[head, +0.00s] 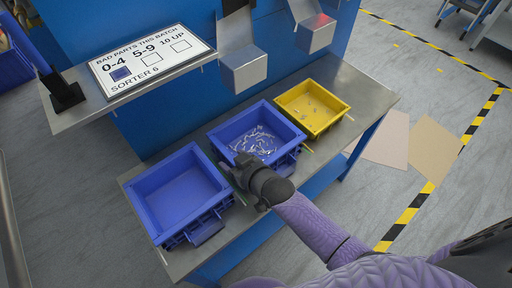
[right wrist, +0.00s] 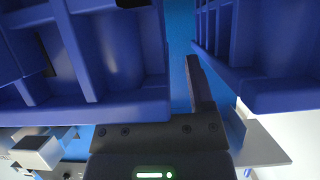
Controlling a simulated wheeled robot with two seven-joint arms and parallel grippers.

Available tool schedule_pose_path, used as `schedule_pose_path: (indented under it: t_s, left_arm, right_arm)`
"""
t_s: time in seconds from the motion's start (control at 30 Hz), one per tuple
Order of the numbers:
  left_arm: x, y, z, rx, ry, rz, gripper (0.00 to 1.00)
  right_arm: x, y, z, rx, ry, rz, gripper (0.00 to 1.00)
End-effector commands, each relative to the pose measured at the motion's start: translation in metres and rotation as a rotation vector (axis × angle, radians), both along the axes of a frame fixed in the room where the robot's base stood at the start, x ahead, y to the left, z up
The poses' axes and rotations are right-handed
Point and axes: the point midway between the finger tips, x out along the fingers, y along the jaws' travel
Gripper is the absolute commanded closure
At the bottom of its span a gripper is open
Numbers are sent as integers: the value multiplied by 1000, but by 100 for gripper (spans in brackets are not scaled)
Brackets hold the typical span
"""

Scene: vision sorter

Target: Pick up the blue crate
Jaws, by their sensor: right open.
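Two blue crates stand on the metal bench in the head view. The left blue crate (head: 181,192) looks empty. The middle blue crate (head: 232,131) holds a scatter of small shiny parts. My right gripper (head: 236,174) is open at the near end of the gap between them. In the right wrist view, ribbed blue crate walls fill the left (right wrist: 85,60) and the right (right wrist: 270,60). One dark finger (right wrist: 202,85) of mine reaches into the gap; the other finger is not clearly visible. I cannot tell whether it touches a wall. My left gripper is out of view.
A yellow crate (head: 312,107) with a few small parts stands at the bench's right end. Metal chutes (head: 243,70) hang behind the crates. A sign (head: 151,60) reads "BAD PARTS THIS BATCH", with its 0-4 box filled blue. Cardboard sheets (head: 432,150) lie on the floor.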

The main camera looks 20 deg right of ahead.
Motion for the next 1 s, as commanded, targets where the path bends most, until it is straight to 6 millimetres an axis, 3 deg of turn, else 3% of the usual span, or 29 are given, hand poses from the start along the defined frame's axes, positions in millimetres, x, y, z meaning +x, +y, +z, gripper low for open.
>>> schedule_pose_path:
  t_s: [0.2, 0.5, 1.0]
  left_arm:
    - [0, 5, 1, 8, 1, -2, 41]
    - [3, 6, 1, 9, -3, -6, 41]
    - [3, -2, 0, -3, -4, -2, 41]
  right_arm:
    - [1, 0, 0, 0, 1, 0, 34]
    - [1, 0, 0, 0, 1, 0, 98]
    - [0, 0, 0, -1, 2, -1, 100]
